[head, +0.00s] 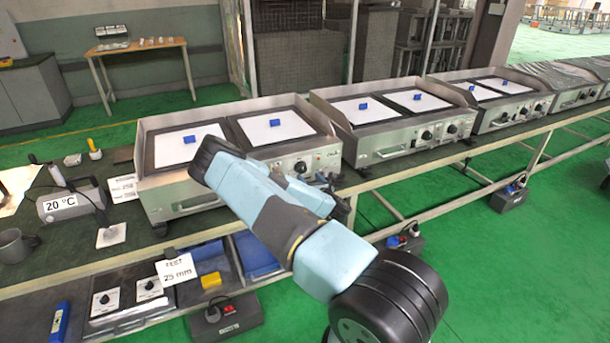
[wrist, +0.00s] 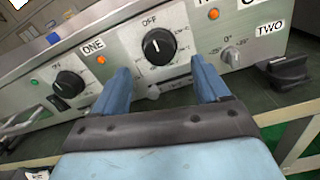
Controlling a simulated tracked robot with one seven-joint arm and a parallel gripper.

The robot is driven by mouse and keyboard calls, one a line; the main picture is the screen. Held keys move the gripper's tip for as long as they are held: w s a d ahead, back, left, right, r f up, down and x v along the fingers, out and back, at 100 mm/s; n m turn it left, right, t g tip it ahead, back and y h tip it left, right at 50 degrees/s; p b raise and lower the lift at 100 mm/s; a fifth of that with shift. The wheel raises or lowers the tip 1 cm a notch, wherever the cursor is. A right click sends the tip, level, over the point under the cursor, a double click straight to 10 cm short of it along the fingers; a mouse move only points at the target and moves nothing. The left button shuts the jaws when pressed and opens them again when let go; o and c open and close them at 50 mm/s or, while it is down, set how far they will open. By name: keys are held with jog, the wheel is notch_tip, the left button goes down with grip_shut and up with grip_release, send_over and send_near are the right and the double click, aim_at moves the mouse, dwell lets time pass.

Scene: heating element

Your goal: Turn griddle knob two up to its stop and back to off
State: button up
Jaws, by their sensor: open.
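In the wrist view a black round knob (wrist: 157,46) sits on the steel front panel, its white pointer line up toward the OFF mark. An orange lamp (wrist: 213,14) beside it has a label cut off at the top edge. Another black knob (wrist: 68,85) is at left, near an orange lamp with a ONE label (wrist: 92,46). A TWO label (wrist: 270,28) is at the right, by a small metal 0° dial (wrist: 230,55). My gripper (wrist: 163,72) is open and empty, its blue fingers below and either side of the middle knob, apart from it. The nearest griddle (head: 180,200) shows in the head view; my arm hides part of its front.
More griddles (head: 400,150) stand in a row to the right on the long bench. A 25 mm card (head: 176,269), a yellow block (head: 211,280) and a black box (head: 228,318) are on the lower level. A dark knob-shaped part (wrist: 285,70) is at the wrist view's right.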

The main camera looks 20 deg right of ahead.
jog(key=s, duration=0.7)
jog(key=shift+s, duration=0.2)
jog(key=w+d+r+m+g+h, duration=0.25)
jog(key=r+m+g+h, duration=0.4)
jog(key=m, duration=1.05)
jog(key=s+a+r+m+g+y, duration=0.1)
jog(key=s+a+r+m+y, duration=0.2)
jog(key=r, duration=0.5)
jog(key=s+a+r+m+g, duration=0.1)
jog(key=s+a+r+m, duration=0.2)
jog(key=a+r+m, duration=0.35)
jog(key=s+a+r+m+g+y, duration=0.1)
jog(key=s+a+r+m+y, duration=0.15)
jog(key=r, duration=0.65)
jog(key=s+a+r+m+g, duration=0.1)
jog(key=s+a+r, duration=0.2)
jog(key=s, duration=0.6)
jog(key=s+a+r+m+g, duration=0.1)
jog(key=s+a+r+m, duration=0.1)
jog(key=s+r, duration=0.4)
jog(key=s+a+r+m+g+y, duration=0.1)
jog(key=s+a+r, duration=0.3)
jog(key=s, duration=1)
jog(key=shift+s+a+r+m, duration=0.2)
jog(key=shift+a+r+m, duration=0.15)
jog(key=shift+m, duration=0.05)
